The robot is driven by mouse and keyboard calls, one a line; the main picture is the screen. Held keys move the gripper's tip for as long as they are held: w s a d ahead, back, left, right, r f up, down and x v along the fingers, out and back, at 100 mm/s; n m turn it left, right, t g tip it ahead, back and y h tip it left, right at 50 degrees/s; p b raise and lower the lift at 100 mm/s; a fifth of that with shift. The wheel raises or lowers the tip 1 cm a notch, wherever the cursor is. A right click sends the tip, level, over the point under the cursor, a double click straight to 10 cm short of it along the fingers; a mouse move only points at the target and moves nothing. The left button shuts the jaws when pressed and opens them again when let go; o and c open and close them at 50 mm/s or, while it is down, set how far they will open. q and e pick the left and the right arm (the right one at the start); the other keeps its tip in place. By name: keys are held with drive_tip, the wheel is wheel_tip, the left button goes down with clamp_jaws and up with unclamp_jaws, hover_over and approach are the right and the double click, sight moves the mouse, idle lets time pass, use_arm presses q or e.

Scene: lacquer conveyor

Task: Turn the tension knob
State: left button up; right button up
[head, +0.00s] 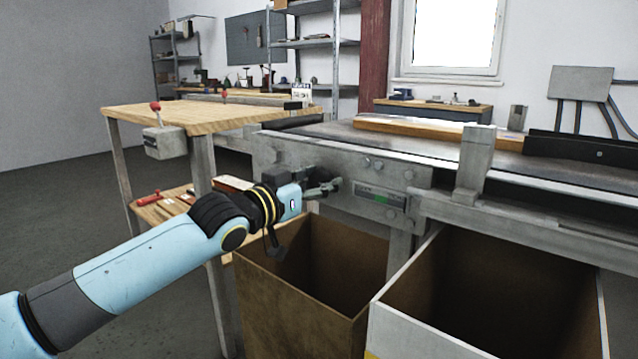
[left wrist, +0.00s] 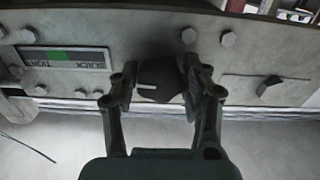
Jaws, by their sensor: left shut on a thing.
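The tension knob (left wrist: 158,88) is dark with a short white mark, on the grey metal side plate of the conveyor. My left gripper (left wrist: 160,74) is shut on the knob, with one finger on each side of it. In the head view, my left gripper (head: 328,187) is at the plate and hides most of the knob. Beside the knob is a gauge (left wrist: 65,58) with a green zone and the words SLACK and TIGHT, upside down in the wrist view. It also shows in the head view (head: 382,198), but its reading is too small to tell. My right gripper is out of view.
A brown open box (head: 290,295) stands below my left gripper, and a second open box (head: 400,325) with pale edges stands to its right. A wooden table (head: 190,114) with a red-knobbed lever box (head: 163,142) is at the left.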

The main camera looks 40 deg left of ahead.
use_arm(q)
drive_tip(key=shift+c, duration=0.7)
drive_tip(key=shift+f+m, duration=0.1)
drive_tip(key=shift+m, duration=1.4)
drive_tip(key=o, duration=1.2)
drive_tip(key=shift+c, duration=0.2)
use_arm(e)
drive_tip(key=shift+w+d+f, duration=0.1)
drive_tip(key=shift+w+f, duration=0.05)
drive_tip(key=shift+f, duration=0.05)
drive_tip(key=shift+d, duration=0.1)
use_arm(q)
drive_tip(key=s, duration=1.2)
drive_tip(key=shift+a, duration=0.45)
